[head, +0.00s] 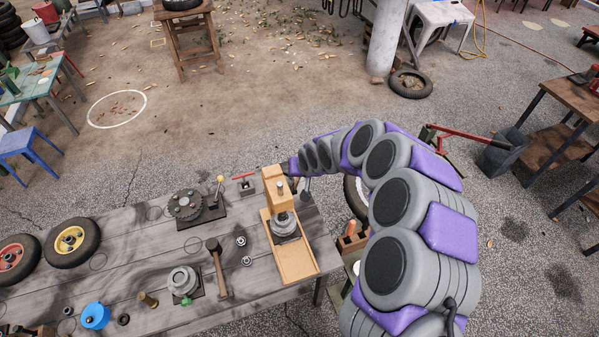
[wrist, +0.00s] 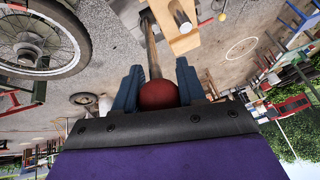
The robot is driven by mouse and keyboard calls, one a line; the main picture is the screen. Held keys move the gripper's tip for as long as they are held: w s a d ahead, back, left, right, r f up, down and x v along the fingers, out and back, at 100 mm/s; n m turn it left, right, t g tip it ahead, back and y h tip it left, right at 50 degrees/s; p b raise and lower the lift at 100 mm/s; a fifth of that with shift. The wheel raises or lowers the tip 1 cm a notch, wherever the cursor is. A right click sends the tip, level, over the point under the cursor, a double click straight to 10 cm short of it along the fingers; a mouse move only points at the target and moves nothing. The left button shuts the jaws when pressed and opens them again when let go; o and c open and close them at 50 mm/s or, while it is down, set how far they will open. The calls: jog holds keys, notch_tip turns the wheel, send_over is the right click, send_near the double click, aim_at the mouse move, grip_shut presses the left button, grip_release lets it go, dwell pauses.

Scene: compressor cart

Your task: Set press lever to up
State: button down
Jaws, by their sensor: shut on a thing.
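The press (head: 273,187) stands near the right end of the workbench, with a pale wooden head and a long wooden base (head: 297,262). A round metal part (head: 284,222) sits on the base under the head. In the wrist view, the press lever (wrist: 151,45) is a brown rod running from beside the wooden head (wrist: 180,38) to a red ball knob (wrist: 158,95). My gripper (wrist: 158,88) is shut on the knob, with a blue-grey finger on each side. In the head view, my arm reaches the press from the right and the knob is hidden.
The workbench (head: 130,240) holds a hammer (head: 217,265), a dark flanged part (head: 187,205), a blue container (head: 95,316) and a yellow-hubbed wheel (head: 71,242). A crate (head: 352,242) stands off the bench's right end. Open floor lies beyond the bench.

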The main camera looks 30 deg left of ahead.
jog(key=c, duration=1)
grip_release()
jog(key=shift+w, duration=0.1)
jog(key=o, duration=0.3)
jog(key=shift+a+f, duration=0.1)
jog(key=shift+a, duration=0.15)
jog(key=shift+d+r, duration=0.3)
jog(key=shift+r, duration=0.05)
jog(key=b+v, duration=0.2)
jog(key=v, duration=1.4)
jog(key=shift+r, duration=0.2)
